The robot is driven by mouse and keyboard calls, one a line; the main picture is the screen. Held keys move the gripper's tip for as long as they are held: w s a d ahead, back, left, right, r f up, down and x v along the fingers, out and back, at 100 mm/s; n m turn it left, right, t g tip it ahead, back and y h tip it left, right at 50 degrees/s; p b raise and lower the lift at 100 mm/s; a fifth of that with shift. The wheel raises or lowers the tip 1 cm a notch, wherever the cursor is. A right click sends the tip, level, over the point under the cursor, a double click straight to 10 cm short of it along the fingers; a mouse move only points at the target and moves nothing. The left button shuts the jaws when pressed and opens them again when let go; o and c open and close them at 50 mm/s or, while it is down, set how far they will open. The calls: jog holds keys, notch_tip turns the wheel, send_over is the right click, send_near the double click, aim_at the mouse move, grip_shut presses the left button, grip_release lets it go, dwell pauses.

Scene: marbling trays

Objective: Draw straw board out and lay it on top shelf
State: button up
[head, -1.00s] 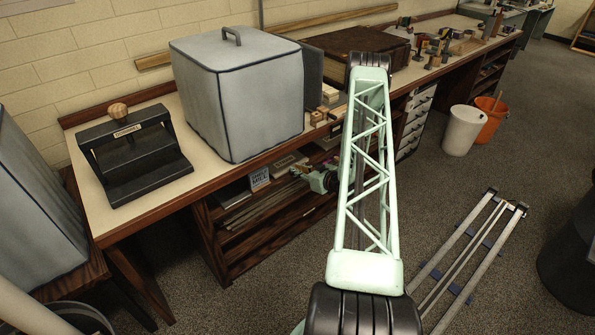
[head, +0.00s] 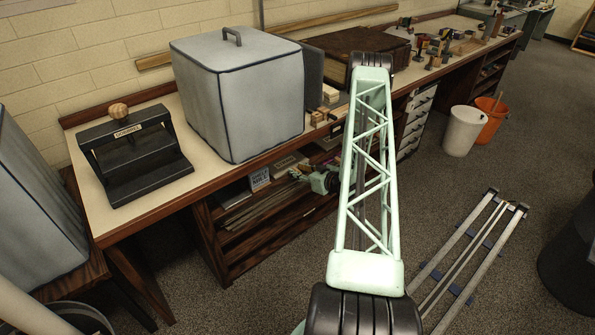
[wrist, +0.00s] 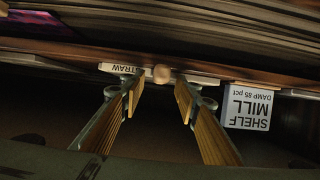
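My gripper (wrist: 160,90) is open in the wrist view, with two wood-faced fingers pointing at a shelf edge. The wrist picture is upside down. A small round wooden knob (wrist: 161,74) shows between the fingertips, apart from both. Beside it is a label reading STRAW (wrist: 121,68). Dark layered sheet edges (wrist: 200,28) fill the top of that view; I cannot tell which sheet is the straw board. In the head view my gripper (head: 300,175) is small, at the front of the open shelves (head: 218,238) under the bench.
A grey covered box (head: 238,95) and black press (head: 130,155) stand on the bench. A metal rail frame (head: 465,250) lies on the floor.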

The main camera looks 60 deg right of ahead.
jog(key=v, duration=1.1)
jog(key=shift+s+r, duration=0.15)
jog(key=shift+s, duration=0.1)
jog(key=shift+w+a, duration=0.1)
dwell(0.5)
